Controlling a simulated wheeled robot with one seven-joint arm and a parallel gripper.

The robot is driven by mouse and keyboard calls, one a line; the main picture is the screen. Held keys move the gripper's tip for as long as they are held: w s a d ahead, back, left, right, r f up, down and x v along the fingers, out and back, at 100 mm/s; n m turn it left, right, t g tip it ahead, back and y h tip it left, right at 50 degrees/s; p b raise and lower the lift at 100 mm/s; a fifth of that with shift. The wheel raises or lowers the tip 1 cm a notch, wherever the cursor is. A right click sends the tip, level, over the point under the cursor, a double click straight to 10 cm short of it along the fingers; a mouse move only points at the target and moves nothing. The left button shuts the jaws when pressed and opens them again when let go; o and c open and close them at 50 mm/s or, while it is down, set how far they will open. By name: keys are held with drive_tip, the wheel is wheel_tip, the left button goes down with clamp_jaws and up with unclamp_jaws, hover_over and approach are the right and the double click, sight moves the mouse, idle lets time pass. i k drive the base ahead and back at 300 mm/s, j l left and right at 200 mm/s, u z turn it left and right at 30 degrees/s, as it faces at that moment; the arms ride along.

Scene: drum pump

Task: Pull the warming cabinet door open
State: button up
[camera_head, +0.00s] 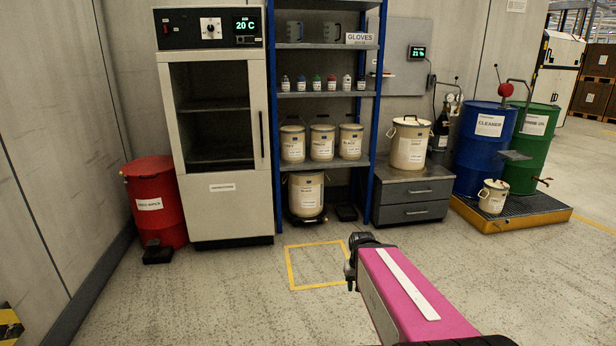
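The warming cabinet (228,206) stands at the left against the back wall, cream-coloured and tall. Its door has a dark glass window (212,112) and looks shut. A dark vertical handle (262,134) runs along the door's right edge. A control panel (209,27) on top has a dial and a display reading 20 C. My arm, with a pink and white link, reaches in from the bottom right. My gripper (352,270) is at its far end, low in front of the shelf and well away from the handle. Its fingers are too small and dark to tell open from shut.
A red waste bin (157,204) with a black pedal stands left of the cabinet. A blue shelf rack (370,120) with cans stands close on its right, then a grey drawer unit (412,201). Drums stand on a yellow-edged pallet (520,216). The floor before the cabinet is clear.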

sight(234, 204)
drive_tip(key=i+l+u, duration=0.1)
drive_tip(key=i, duration=0.35)
drive_tip(key=i+l+u, duration=0.1)
drive_tip(key=i, duration=0.35)
drive_tip(key=i+l, duration=0.25)
drive_tip(key=i, duration=0.15)
drive_tip(key=u, duration=0.05)
